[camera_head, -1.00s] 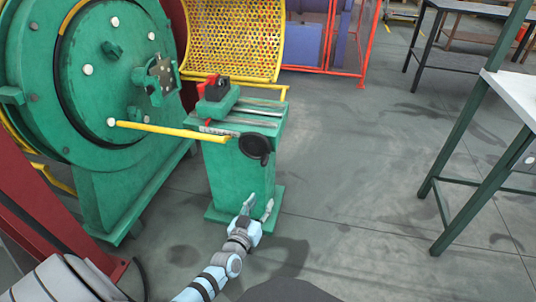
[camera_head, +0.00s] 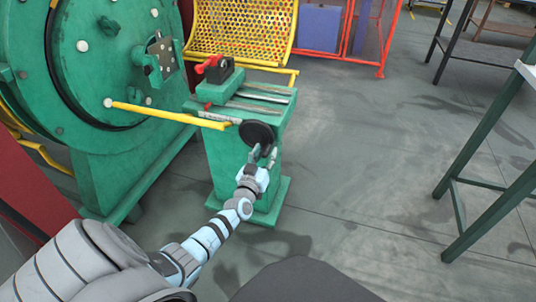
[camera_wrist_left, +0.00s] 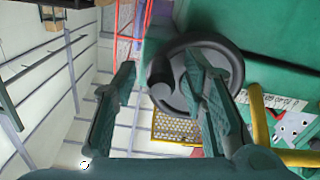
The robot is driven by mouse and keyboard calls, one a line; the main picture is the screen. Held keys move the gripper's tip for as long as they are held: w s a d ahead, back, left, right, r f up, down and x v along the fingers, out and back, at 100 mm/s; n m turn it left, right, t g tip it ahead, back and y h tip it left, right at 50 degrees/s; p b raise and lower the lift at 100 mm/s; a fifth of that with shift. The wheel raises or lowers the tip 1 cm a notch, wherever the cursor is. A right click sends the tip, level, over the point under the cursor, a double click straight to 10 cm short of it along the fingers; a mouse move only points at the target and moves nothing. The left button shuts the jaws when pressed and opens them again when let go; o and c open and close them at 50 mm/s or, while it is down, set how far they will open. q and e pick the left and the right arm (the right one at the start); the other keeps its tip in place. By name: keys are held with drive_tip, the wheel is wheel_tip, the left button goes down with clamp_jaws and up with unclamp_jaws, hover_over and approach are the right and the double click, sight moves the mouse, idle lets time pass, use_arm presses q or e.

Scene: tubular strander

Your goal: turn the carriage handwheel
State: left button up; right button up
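The carriage handwheel (camera_head: 257,134) is a small black disc on the front of the green carriage stand (camera_head: 228,165). In the left wrist view the black handwheel (camera_wrist_left: 222,60) shows close by, with its dark knob (camera_wrist_left: 160,70) lying between my finger lines. My left gripper (camera_head: 263,155) is just below the handwheel's lower edge, its fingers pointing up at it. In the wrist view the two fingers of my left gripper (camera_wrist_left: 163,75) stand apart with nothing clamped between them. I cannot tell whether a finger touches the wheel. My right gripper is not in view.
A yellow bar (camera_head: 165,115) runs from the large green drum (camera_head: 95,60) to the carriage. A red-handled clamp (camera_head: 214,68) sits on top of the carriage. A yellow mesh guard (camera_head: 240,28) stands behind. Floor to the right is clear up to a table leg (camera_head: 490,165).

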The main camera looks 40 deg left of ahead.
use_arm(q)
drive_tip(key=shift+c, duration=0.4)
clamp_jaws()
drive_tip(key=shift+r, duration=0.2)
drive_tip(key=n+p, duration=0.1)
drive_tip(key=r+n, duration=0.1)
drive_tip(key=r+n+p, duration=0.1)
drive_tip(key=n, duration=0.1)
drive_tip(key=shift+d+p, duration=0.25)
drive_tip(key=shift+p, duration=0.1)
drive_tip(key=shift+n, duration=0.5)
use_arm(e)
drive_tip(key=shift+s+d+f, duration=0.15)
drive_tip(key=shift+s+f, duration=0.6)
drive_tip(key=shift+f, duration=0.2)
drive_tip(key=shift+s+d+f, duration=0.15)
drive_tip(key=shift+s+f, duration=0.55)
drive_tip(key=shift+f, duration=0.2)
use_arm(q)
drive_tip(key=shift+o, duration=0.4)
unclamp_jaws()
